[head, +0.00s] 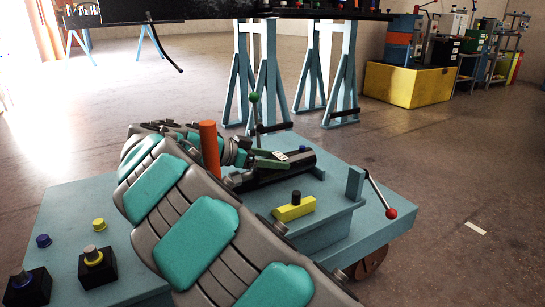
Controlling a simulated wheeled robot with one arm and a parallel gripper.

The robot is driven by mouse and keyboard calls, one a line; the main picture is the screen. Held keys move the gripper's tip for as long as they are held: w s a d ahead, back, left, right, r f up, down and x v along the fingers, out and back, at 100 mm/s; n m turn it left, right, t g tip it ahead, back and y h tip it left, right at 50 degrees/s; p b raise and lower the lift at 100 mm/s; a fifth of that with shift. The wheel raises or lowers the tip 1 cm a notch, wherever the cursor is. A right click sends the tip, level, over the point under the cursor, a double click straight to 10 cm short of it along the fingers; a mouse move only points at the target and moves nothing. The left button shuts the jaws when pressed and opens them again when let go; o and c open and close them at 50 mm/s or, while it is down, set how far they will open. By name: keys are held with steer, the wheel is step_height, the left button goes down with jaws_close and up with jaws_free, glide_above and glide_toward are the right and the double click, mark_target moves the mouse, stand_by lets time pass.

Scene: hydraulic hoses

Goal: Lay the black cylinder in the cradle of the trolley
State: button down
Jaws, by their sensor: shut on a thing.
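The black cylinder (302,164) lies roughly level above the light-blue trolley (400,222), behind the yellow block. My gripper (268,161) is at the cylinder's upper side and shut on it; the fingertips are small and partly hidden. My teal and grey arm covers much of the trolley's middle and the cylinder's near left end. A small light-blue support (318,173) shows by the cylinder's right end and may be part of the cradle. I cannot tell whether the cylinder rests on it or is just above it.
An orange-red post (209,150) and a green-knobbed lever (254,98) stand close to my gripper. A yellow block (294,208) and a red-knobbed lever (390,213) are to the right. Black blocks (93,268) sit front left.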

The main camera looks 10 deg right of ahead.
mark_target(251, 171)
steer(key=shift+f, duration=1.6)
steer(key=shift+s+f, duration=0.1)
steer(key=shift+f, duration=0.85)
steer(key=shift+d+f, duration=0.1)
steer(key=shift+c, duration=2)
jaws_free()
steer(key=o, duration=0.4)
steer(key=shift+s+f+b, duration=0.1)
steer(key=shift+f+b, duration=0.15)
steer(key=shift+b, duration=0.05)
steer(key=shift+s+f+g, duration=0.1)
steer(key=shift+f+g, duration=0.1)
steer(key=shift+g, duration=0.1)
steer(key=v, duration=0.2)
steer(key=r+v, duration=0.1)
steer(key=v, duration=0.2)
steer(key=p+v, duration=0.1)
steer(key=v, duration=0.2)
steer(key=shift+w+d+r, duration=0.25)
steer(key=shift+d, duration=0.05)
steer(key=shift+s+a+r, duration=0.15)
steer(key=shift+a+r, duration=0.25)
steer(key=shift+r, duration=0.1)
